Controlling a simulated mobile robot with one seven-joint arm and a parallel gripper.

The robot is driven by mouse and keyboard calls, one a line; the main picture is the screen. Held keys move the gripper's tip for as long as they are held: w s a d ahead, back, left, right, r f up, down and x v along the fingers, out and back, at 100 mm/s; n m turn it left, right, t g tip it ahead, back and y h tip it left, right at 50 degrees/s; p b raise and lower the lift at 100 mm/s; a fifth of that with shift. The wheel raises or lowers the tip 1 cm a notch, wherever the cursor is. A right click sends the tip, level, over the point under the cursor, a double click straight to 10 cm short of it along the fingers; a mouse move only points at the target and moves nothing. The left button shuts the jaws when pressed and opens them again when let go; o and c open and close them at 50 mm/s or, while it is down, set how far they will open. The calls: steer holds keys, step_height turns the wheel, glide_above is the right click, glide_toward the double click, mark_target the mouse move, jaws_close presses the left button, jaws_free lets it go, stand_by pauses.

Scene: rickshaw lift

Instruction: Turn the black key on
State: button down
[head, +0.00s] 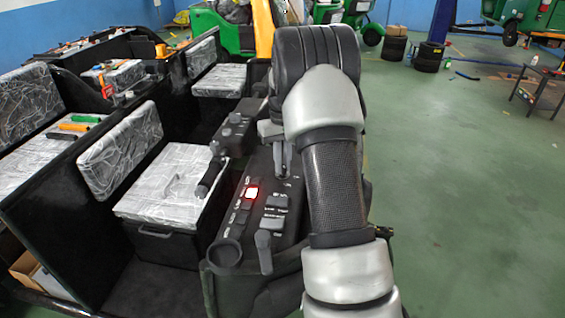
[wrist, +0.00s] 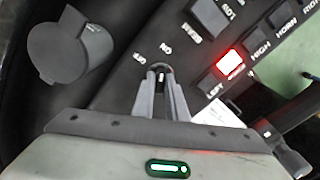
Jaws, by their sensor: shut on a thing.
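The black key (wrist: 160,68) sits on the dark control panel (wrist: 120,85), beside the white OFF and ON labels in the wrist view. Its top shows as a small dark rounded piece between my fingertips. My gripper (wrist: 161,82) is shut on the key, with one finger on each side of it. In the head view my gripper (head: 282,158) points down at the far part of the panel, and I cannot make out the key there. The fingers hide most of the key, so its exact angle is hard to tell.
A switch (head: 252,193) on the panel glows red, with several dark switches around it. A black lever (head: 264,250) stands at the panel's near end, and a handle (head: 212,177) sticks out to the left. Wrapped seats (head: 170,185) fill the left. Green floor is open at right.

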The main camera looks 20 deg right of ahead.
mark_target(283, 164)
steer(key=shift+r+m, duration=0.1)
steer(key=shift+m, duration=0.2)
stand_by(0.4)
steer(key=c, duration=1.8)
jaws_free()
steer(key=shift+o, duration=0.2)
step_height(283, 164, up, 17)
steer(key=shift+r+p, duration=0.2)
steer(key=shift+p, duration=0.15)
